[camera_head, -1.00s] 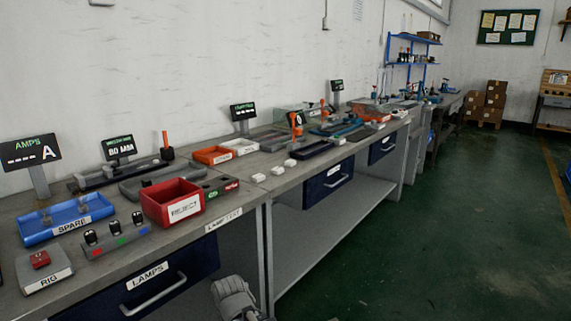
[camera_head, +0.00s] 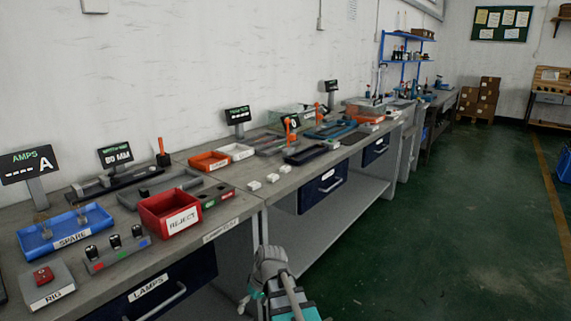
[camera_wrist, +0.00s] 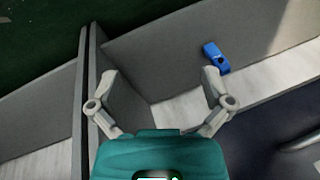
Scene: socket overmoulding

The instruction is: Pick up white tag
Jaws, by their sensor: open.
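Three small white pieces lie in a row on the bench near its front edge, at the seam right of the red REJECT bin: one (camera_head: 254,185), another (camera_head: 272,178) and a third (camera_head: 285,169). I cannot tell which, if any, is the white tag. In the wrist view my gripper (camera_wrist: 160,85) has its two fingers spread wide, with nothing between them. In the head view my arm is low in front of the bench, below and apart from the white pieces. No white tag shows clearly in the wrist view.
The red REJECT bin (camera_head: 154,220), blue SPARE tray (camera_head: 36,239) and RIG box (camera_head: 46,285) stand on the left bench. Orange (camera_head: 210,164) and white (camera_head: 236,153) trays stand behind the white pieces. A blue object (camera_wrist: 217,57) shows in the wrist view. Green floor is clear at right.

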